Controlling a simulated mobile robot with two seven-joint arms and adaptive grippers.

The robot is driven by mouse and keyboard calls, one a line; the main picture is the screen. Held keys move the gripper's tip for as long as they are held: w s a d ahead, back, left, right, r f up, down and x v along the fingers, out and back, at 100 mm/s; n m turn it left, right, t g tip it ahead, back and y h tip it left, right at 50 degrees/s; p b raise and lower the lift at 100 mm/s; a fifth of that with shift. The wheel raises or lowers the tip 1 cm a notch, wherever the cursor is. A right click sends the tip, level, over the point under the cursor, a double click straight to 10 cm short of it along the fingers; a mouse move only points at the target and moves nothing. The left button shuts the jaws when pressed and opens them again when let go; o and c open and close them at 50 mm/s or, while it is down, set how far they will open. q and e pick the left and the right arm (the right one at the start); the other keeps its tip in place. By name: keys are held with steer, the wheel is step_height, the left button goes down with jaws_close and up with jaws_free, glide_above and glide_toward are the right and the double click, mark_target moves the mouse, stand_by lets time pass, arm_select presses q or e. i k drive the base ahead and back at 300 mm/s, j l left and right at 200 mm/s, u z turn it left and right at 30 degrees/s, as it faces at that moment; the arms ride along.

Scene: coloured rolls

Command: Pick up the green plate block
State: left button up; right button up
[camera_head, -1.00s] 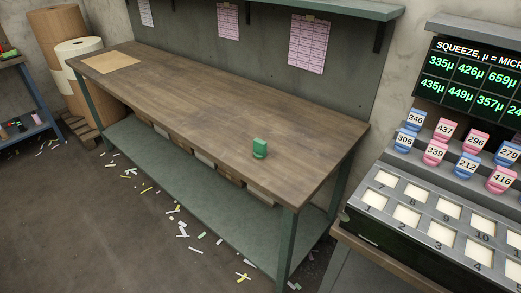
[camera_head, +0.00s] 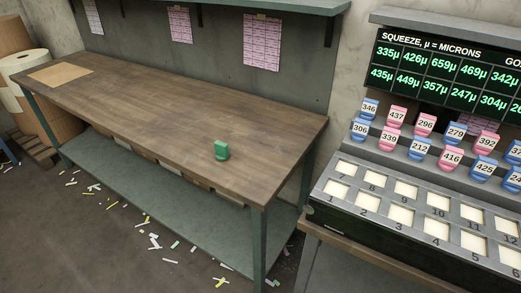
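The green plate block (camera_head: 221,150) is a small green piece standing upright on the wooden workbench (camera_head: 150,100), near its front edge and right of the middle. Nothing touches it except the bench top. Neither of my grippers shows in the head view.
To the right stands a machine with a display (camera_head: 440,75), several numbered pink and blue blocks, and a tray of numbered slots (camera_head: 318,190). A brown sheet (camera_head: 60,75) lies on the bench's far left. Paper scraps litter the floor. The bench top around the green block is clear.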

mark_target(221, 149)
steer(key=i+j+z, duration=0.15)
steer(key=j+z, duration=1.6)
